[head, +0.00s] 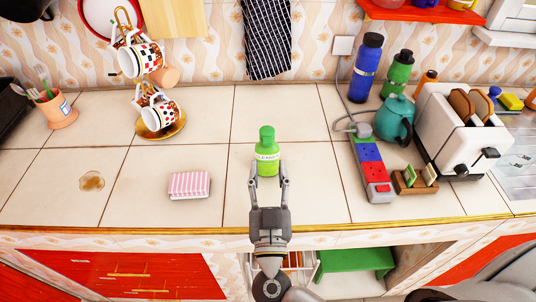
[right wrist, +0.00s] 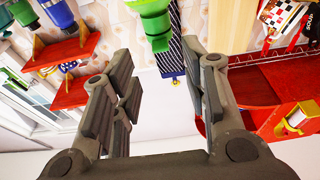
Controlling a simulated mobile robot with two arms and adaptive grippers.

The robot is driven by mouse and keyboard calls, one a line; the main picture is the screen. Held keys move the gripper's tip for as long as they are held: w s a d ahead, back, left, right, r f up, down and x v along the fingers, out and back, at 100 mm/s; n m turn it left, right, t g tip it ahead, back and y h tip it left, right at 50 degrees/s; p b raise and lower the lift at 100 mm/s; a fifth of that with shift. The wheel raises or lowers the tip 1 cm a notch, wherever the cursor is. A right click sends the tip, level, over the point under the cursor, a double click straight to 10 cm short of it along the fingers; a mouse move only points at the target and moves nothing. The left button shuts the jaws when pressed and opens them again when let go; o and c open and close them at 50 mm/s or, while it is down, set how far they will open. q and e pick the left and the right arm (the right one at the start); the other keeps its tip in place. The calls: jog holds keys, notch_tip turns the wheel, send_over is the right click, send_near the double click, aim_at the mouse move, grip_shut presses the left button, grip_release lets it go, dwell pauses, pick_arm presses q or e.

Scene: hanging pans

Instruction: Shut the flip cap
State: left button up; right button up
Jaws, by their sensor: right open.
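In the right wrist view the bottle (right wrist: 150,12) appears upside down at the top edge, beyond the open fingers of my right gripper (right wrist: 168,68). My left gripper is not in view.
A pink striped block (head: 189,185) lies left of the bottle. A mug rack (head: 160,122) stands farther left. At right are a power strip (head: 371,168), a teal teapot (head: 393,120), a blue bottle (head: 365,72) and a toaster (head: 460,125). Counter around the bottle is clear.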

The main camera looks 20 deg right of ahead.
jog(key=v, duration=0.6)
jog(key=shift+r, duration=0.1)
dwell(0.4)
